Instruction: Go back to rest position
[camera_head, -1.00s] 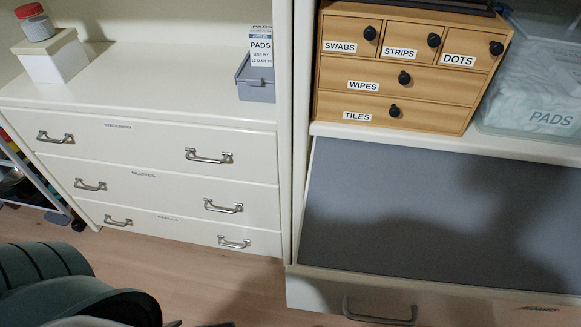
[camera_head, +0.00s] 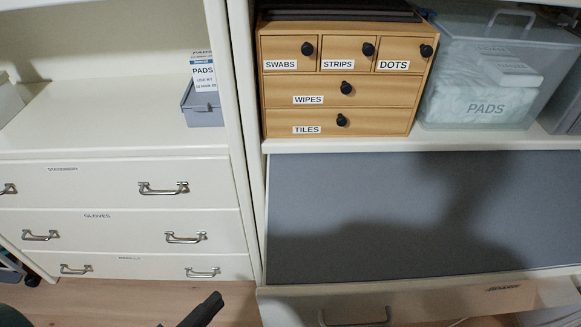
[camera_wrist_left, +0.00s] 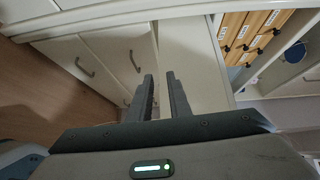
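My left gripper (camera_wrist_left: 160,77) shows in the left wrist view. Its two dark fingers stand apart with nothing between them. In the head view only a dark finger part (camera_head: 203,310) of it shows at the bottom edge, in front of the lower drawers and clear of them. My right gripper is not in view.
A white drawer unit (camera_head: 120,185) stands at left, with a grey pads box (camera_head: 203,112) on top. At right, a grey-topped pull-out surface (camera_head: 350,220) lies below a wooden drawer box (camera_head: 380,92) and a clear pads bin (camera_head: 470,122). Wood floor (camera_head: 120,300) shows at the bottom.

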